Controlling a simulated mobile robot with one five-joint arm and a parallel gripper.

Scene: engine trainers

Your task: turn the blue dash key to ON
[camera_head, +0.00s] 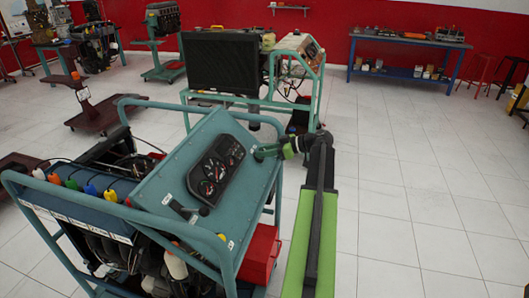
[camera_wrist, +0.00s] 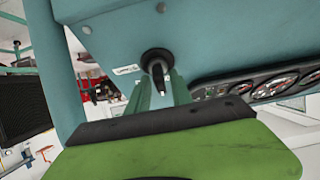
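The teal dash panel (camera_head: 175,187) tops an engine trainer at the left of centre in the head view. It also fills the upper part of the wrist view (camera_wrist: 215,35). A round black key switch (camera_wrist: 157,57) sits on the panel, with a dark key (camera_wrist: 158,76) standing out of it; I see no clear blue on it. My gripper (camera_wrist: 160,82) has its green fingers apart, one on each side of the key. I cannot tell whether they touch it. In the head view my gripper (camera_head: 262,153) is at the panel's right edge, where the key is hidden.
A gauge cluster (camera_head: 215,170) sits mid-panel; gauges also show in the wrist view (camera_wrist: 275,87). A teal tube frame (camera_head: 75,205) surrounds the trainer. A red box (camera_head: 260,252) is below its right side. Another trainer (camera_head: 225,65) stands behind. Tiled floor (camera_head: 425,200) at right is clear.

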